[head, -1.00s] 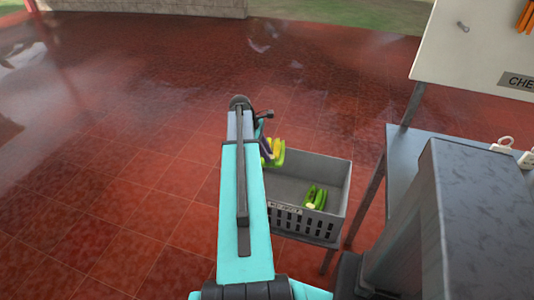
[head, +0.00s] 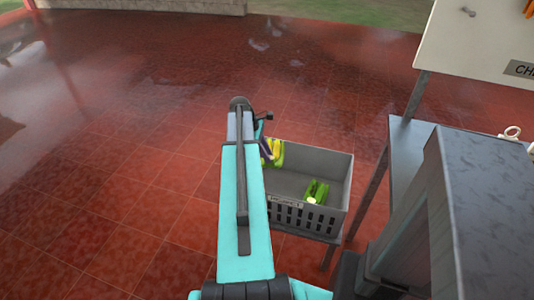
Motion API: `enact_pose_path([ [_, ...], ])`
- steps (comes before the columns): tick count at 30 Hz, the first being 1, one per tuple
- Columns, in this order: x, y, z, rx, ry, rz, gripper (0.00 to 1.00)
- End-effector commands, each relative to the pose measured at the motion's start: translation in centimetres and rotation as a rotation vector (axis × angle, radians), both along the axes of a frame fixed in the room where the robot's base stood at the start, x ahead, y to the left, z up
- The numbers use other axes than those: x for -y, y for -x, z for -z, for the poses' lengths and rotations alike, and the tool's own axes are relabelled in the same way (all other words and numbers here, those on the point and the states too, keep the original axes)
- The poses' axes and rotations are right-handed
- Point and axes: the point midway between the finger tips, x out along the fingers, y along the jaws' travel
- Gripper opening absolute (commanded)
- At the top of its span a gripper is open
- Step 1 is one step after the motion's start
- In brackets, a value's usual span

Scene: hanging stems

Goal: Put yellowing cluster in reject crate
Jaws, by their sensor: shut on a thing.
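The yellowing cluster (head: 276,152), yellow and green, shows just right of my arm at the crate's far left corner. My gripper (head: 264,148) is mostly hidden behind my arm and is shut on this cluster. The cluster appears over or just at the left end of the grey crate (head: 322,163); its exact height above the crate is hard to tell. A green cluster (head: 317,190) lies inside the crate near the front.
A grey table (head: 407,150) with a white board (head: 470,45) above it stands to the right. A white tag-like item (head: 512,132) lies on the table. The red tiled floor (head: 110,170) is open to the left.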

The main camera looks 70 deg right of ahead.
Motion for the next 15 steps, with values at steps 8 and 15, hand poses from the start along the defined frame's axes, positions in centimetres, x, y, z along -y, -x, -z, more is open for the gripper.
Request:
enact_pose_path([
  [8, 0.1, 0.0, 2.2, -0.001, 0.002, 0.000, 0.00],
  [15, 0.0, 0.0, 3.8, -0.001, 0.002, 0.000, 0.00],
])
